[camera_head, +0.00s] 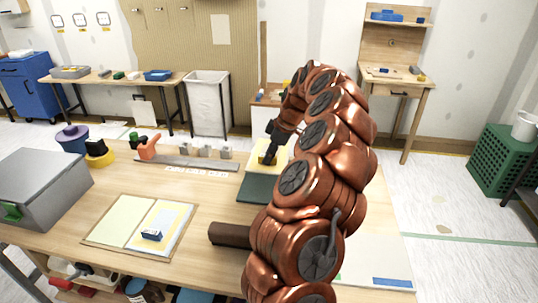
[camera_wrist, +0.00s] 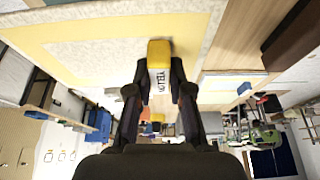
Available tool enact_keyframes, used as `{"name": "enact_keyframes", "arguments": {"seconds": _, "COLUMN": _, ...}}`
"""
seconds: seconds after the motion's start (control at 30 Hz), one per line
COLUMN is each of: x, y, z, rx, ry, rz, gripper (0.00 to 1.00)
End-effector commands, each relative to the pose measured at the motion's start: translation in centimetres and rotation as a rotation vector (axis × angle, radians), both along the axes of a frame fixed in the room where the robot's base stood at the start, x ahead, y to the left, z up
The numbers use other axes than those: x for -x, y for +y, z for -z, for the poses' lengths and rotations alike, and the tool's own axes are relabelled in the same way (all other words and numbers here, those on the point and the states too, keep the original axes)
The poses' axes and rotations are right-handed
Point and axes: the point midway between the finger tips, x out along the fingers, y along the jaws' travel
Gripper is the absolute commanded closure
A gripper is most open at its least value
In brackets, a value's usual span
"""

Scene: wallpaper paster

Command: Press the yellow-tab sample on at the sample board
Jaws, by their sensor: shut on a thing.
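My gripper (camera_head: 268,158) is over the middle of the worktable, shut on the yellow tab (camera_wrist: 159,50) of a sample. In the wrist view the tab sits between both fingertips, with dark lettering on a pale label below it. The pale yellow sample sheet (camera_head: 280,152) shows behind my gripper in the head view; a large cream sheet with a grey speckled area (camera_wrist: 120,38) fills the wrist view's upper part. A dark green panel (camera_head: 257,189) is just below the sheet; whether they touch is unclear. No thing is clearly marked as the sample board; my arm hides part of the table.
A flat board with two pale sheets (camera_head: 117,217) lies front left, a small blue-white block (camera_head: 152,235) on it. A grey box (camera_head: 40,188) stands at the left edge. A brown cylinder (camera_head: 229,235) lies near my arm. A metal rail with small blocks (camera_head: 190,163) lies at the back.

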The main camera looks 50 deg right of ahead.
Motion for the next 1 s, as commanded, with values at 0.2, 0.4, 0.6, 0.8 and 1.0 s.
{"name": "enact_keyframes", "arguments": {"seconds": 0.2, "x": 0.0, "y": 0.0, "z": 2.5, "rx": 0.000, "ry": 0.000, "rz": 0.000, "gripper": 1.00}}
{"name": "enact_keyframes", "arguments": {"seconds": 0.4, "x": 0.0, "y": 0.0, "z": 4.4, "rx": -0.001, "ry": 0.001, "rz": 0.001, "gripper": 1.00}}
{"name": "enact_keyframes", "arguments": {"seconds": 0.6, "x": 0.0, "y": 0.0, "z": 6.2, "rx": 0.000, "ry": 0.000, "rz": 0.001, "gripper": 1.00}}
{"name": "enact_keyframes", "arguments": {"seconds": 0.8, "x": 0.0, "y": 0.0, "z": 7.1, "rx": 0.000, "ry": 0.000, "rz": 0.001, "gripper": 1.00}}
{"name": "enact_keyframes", "arguments": {"seconds": 1.0, "x": 0.0, "y": 0.0, "z": 7.2, "rx": 0.001, "ry": -0.001, "rz": 0.000, "gripper": 1.00}}
